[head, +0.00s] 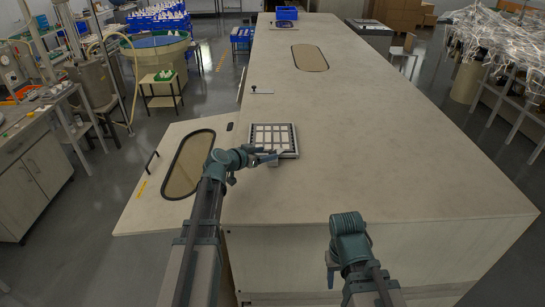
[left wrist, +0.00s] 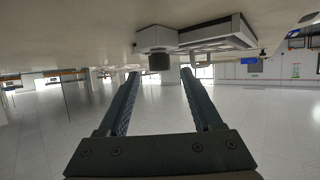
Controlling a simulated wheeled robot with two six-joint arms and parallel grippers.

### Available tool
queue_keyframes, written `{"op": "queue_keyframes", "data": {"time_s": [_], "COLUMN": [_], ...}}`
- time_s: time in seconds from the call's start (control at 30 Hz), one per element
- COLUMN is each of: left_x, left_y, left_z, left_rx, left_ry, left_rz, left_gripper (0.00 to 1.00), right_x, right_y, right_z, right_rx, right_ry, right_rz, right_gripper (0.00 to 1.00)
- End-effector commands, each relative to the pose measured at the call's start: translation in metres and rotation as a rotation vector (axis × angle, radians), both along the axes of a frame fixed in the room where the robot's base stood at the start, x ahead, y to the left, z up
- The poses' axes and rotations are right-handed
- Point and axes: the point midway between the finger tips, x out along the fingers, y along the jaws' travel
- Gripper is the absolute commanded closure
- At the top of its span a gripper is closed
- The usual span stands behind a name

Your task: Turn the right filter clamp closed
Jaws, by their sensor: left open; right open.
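A square filter frame (head: 288,129) with a pale grid lies flat on the long cabinet's top in the head view. My left gripper (head: 270,158) is at its near edge, fingers pointing right. In the left wrist view the picture is upside down; a grey block (left wrist: 157,40) with a dark stubby knob (left wrist: 160,61) sits beside the frame (left wrist: 215,38). I cannot tell for sure that this is the right clamp. The fingers of my left gripper (left wrist: 160,75) are spread, with the knob seen between their tips; contact is unclear. My right arm is at the cabinet's near edge; its fingers do not show.
The long cabinet top (head: 370,140) is mostly clear. A hinged door panel (head: 140,207) with an oval window (head: 190,165) sticks out on the left. A small latch (head: 261,91) and another oval window (head: 309,57) lie farther along the top.

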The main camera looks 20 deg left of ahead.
Motion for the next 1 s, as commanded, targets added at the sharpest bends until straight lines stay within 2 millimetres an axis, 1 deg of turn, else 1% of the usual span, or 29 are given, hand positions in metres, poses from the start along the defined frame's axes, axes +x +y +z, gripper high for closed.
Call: {"op": "queue_keyframes", "data": {"time_s": [0.03, 0.1, 0.3, 0.47, 0.7, 0.73, 0.77, 0.8, 0.87, 1.0], "left_x": [0.011, 0.020, 0.035, 0.039, 0.039, 0.039, 0.039, 0.039, 0.039, 0.039], "left_y": [-0.003, -0.008, -0.015, -0.017, -0.018, -0.018, -0.018, -0.017, -0.017, -0.017], "left_z": [-0.007, -0.011, -0.017, -0.018, -0.018, -0.018, -0.018, -0.018, -0.018, -0.018], "left_rx": [0.000, 0.000, 0.000, 0.000, 0.000, 0.000, 0.000, 0.000, 0.000, 0.000], "left_ry": [0.000, 0.000, 0.000, 0.000, 0.000, 0.000, 0.000, 0.000, 0.000, 0.000], "left_rz": [-0.002, -0.002, 0.000, -0.001, 0.000, 0.000, 0.000, 0.000, 0.000, 0.000], "left_gripper": [0.33, 0.33, 0.33, 0.33, 0.33, 0.35, 0.41, 0.48, 0.59, 0.84], "right_x": [0.000, 0.000, 0.000, 0.000, 0.000, 0.000, 0.000, 0.000, 0.000, 0.000], "right_y": [0.000, 0.000, 0.000, 0.000, 0.000, 0.000, 0.000, 0.000, 0.000, 0.000], "right_z": [-0.007, -0.011, -0.017, -0.018, -0.018, -0.018, -0.018, -0.018, -0.018, -0.018], "right_rx": [0.000, -0.001, -0.001, -0.001, -0.001, -0.001, -0.001, -0.001, -0.001, -0.001], "right_ry": [0.000, 0.000, 0.000, 0.000, 0.000, 0.000, 0.000, 0.000, 0.000, 0.000], "right_rz": [0.001, 0.002, 0.004, 0.005, 0.005, 0.005, 0.005, 0.005, 0.005, 0.004], "right_gripper": [0.50, 0.50, 0.50, 0.50, 0.50, 0.50, 0.50, 0.50, 0.50, 0.50]}}
